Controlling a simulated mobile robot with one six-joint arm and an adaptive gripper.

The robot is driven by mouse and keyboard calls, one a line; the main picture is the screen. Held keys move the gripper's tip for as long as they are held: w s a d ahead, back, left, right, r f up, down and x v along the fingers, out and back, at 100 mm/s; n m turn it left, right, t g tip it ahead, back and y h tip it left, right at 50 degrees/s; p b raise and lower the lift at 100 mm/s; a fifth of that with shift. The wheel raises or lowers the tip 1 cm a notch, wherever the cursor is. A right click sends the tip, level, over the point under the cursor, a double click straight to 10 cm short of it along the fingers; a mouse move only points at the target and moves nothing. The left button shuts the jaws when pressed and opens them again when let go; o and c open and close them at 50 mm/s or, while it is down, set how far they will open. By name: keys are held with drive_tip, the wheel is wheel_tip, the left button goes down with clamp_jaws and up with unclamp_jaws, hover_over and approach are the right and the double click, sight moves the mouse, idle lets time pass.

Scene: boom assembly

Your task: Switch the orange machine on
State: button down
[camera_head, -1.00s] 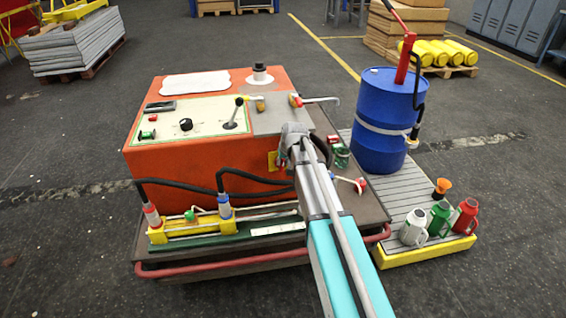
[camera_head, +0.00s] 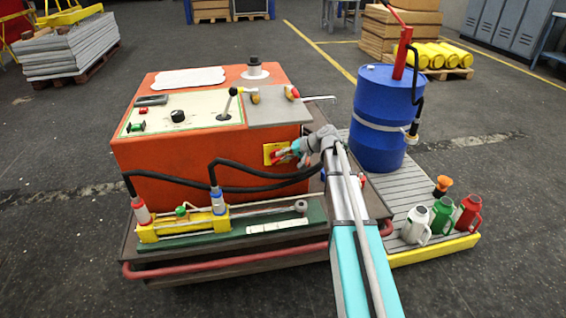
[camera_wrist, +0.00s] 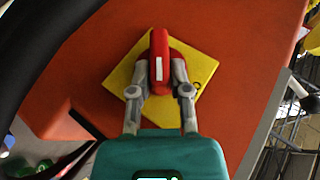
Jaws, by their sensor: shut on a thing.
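The orange machine (camera_head: 185,155) stands on a dark cart in the head view. A yellow plate (camera_head: 270,154) with a red switch handle sits on its front face at the right. In the wrist view the yellow plate (camera_wrist: 190,92) looks turned like a diamond, and the red handle (camera_wrist: 159,55) stands out from its middle. My gripper (camera_wrist: 159,75) has its two fingers closed on either side of the red handle. In the head view my gripper (camera_head: 298,148) reaches the plate from the right and partly hides the handle.
A control panel (camera_head: 150,117) with a lever and knobs is on the machine's top. Black hoses (camera_head: 260,188) loop in front of the face to a yellow and green cylinder unit (camera_head: 180,225). A blue drum (camera_head: 383,120) and several jugs (camera_head: 441,215) stand at the right.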

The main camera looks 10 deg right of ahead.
drive_tip(key=y+b, duration=0.2)
drive_tip(key=b, duration=0.1)
drive_tip(key=f+m+t+y+b, duration=0.1)
drive_tip(key=y+b, duration=0.1)
drive_tip(key=b, duration=0.2)
drive_tip(key=m+y+b, duration=0.1)
drive_tip(key=y+b, duration=0.1)
drive_tip(key=b, duration=0.1)
drive_tip(key=shift+s+d+f, duration=0.1)
drive_tip(key=shift+d+f, duration=0.1)
drive_tip(key=shift+f, duration=0.15)
drive_tip(key=shift+r+t+y+b, duration=0.15)
drive_tip(key=shift+t+y+b, duration=0.15)
drive_tip(key=shift+b, duration=0.05)
drive_tip(key=c, duration=0.6)
unclamp_jaws()
drive_tip(key=shift+d, duration=0.1)
drive_tip(key=v, duration=1.1)
drive_tip(key=shift+s+d, duration=0.15)
drive_tip(key=shift+d, duration=0.15)
